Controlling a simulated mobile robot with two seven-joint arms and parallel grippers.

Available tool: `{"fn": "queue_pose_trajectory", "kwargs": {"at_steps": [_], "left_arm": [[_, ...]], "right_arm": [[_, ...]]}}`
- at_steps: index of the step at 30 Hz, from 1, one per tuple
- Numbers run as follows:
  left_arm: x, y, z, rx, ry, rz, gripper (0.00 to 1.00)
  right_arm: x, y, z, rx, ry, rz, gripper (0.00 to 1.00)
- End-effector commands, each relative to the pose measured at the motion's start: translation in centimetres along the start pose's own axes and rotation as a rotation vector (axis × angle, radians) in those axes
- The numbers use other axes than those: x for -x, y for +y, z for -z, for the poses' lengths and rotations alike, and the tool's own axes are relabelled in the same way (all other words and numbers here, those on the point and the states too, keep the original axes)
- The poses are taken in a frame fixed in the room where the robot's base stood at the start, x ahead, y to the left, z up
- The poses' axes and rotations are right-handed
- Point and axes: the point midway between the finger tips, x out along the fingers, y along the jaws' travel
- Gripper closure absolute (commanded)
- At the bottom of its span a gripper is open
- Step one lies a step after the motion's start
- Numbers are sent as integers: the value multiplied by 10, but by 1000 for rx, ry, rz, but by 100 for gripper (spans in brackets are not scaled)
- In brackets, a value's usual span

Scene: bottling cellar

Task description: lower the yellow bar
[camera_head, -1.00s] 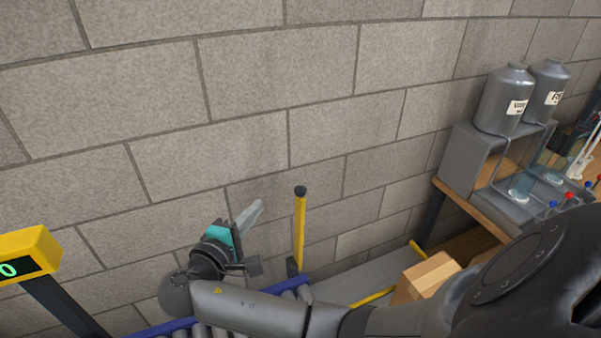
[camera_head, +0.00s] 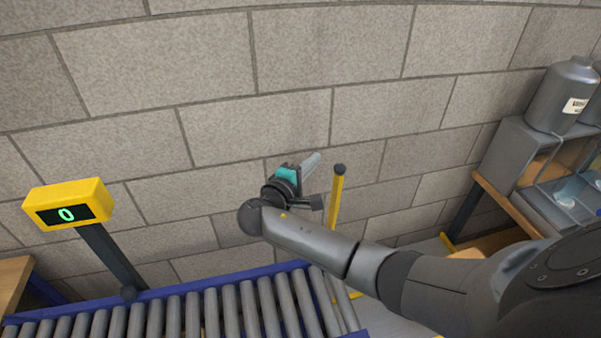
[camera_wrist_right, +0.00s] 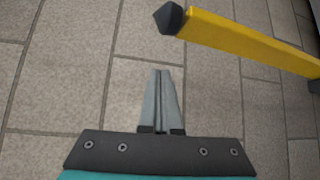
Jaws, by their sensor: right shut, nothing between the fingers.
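The yellow bar (camera_head: 336,199) stands upright with a dark knob at its top, near the right end of the roller conveyor. My right gripper (camera_head: 314,162) is just left of the bar's top in the head view, apart from it. In the right wrist view the bar (camera_wrist_right: 245,42) crosses the upper right, its dark cap near the top middle. The fingers of my right gripper (camera_wrist_right: 161,75) are together with nothing between them, and a gap separates them from the bar. The bar's lower end is partly hidden by my right arm. My left gripper is not in view.
The roller conveyor (camera_head: 190,316) with blue rails (camera_head: 228,280) runs along the bottom. A yellow display reading 0 (camera_head: 90,190) stands on a dark post at left. A grey bottle (camera_head: 562,95) and rack are at right. The block wall is close behind.

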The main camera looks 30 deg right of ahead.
Motion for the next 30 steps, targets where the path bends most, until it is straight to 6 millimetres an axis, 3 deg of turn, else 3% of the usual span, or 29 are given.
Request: {"fn": "queue_pose_trajectory", "kwargs": {"at_steps": [9,24,30], "left_arm": [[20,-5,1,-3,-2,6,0],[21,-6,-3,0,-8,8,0],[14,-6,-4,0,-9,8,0]], "right_arm": [[10,1,-33,0,2,1,100],[11,-1,-38,-1,1,0,100],[2,-3,-42,-18,-2,-15,100]]}}
